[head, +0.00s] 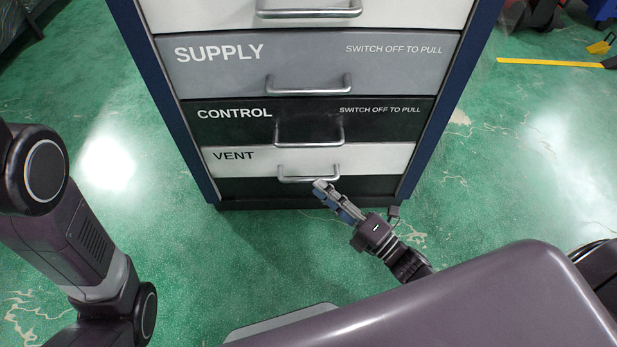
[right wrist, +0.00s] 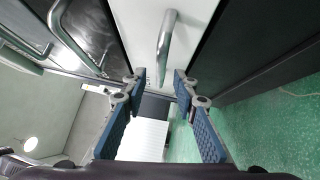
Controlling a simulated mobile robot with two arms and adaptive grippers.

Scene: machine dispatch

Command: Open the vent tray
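The vent tray (head: 235,162) is a white drawer front marked VENT, low in the cabinet. It looks flush with the drawers above it. Its silver bar handle (head: 308,176) is near the front's lower edge. My right gripper (head: 322,187) is just below and to the right of the handle's middle in the head view. In the right wrist view, my right gripper (right wrist: 160,82) is open and empty, with the handle (right wrist: 165,40) just ahead of the gap between its fingers. I see no contact with the handle. My left gripper is out of view; only my left arm shows.
Above the vent tray are the black CONTROL drawer (head: 235,128) and the grey SUPPLY drawer (head: 220,75), both with bar handles and marked SWITCH OFF TO PULL. A dark base (head: 250,190) lies below. The green floor (head: 480,205) is clear right of the cabinet.

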